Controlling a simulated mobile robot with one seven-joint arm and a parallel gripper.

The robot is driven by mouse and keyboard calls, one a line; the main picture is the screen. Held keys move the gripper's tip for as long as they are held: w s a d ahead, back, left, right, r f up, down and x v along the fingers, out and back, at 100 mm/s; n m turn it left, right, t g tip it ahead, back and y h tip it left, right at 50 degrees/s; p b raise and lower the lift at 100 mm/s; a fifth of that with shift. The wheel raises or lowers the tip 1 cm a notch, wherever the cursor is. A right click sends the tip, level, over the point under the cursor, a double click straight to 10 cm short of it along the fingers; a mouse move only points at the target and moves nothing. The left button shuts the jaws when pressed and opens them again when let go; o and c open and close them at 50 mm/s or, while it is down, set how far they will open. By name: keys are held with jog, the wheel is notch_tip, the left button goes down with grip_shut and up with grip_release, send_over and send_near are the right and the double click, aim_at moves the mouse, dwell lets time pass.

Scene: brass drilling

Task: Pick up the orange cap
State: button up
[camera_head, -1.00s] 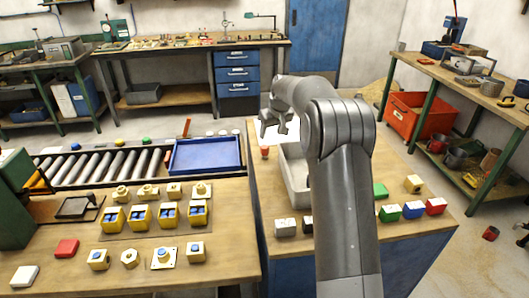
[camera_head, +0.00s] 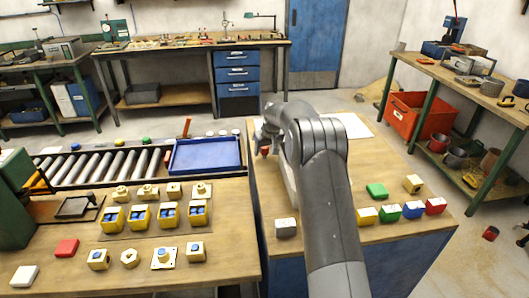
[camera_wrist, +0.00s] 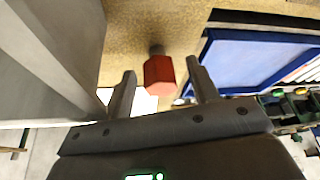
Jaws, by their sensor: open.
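The orange cap (camera_wrist: 158,76), a red-orange faceted piece, shows in the wrist view between my two fingertips, with a gap on each side. In the head view the cap (camera_head: 265,151) is at the left side of the right-hand bench, just below my gripper (camera_head: 266,137), which is partly hidden by my arm. My gripper (camera_wrist: 160,84) is open, its fingers on either side of the cap without visible contact.
A pale grey tray (camera_head: 290,183) stands beside the cap, mostly behind my arm. A blue tray (camera_head: 205,154) lies left of the bench. Several coloured blocks, including a green one (camera_head: 377,190), sit along the bench's front right.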

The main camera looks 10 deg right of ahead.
jog(key=shift+c, duration=0.5)
jog(key=c, duration=1)
jog(key=shift+o, duration=0.2)
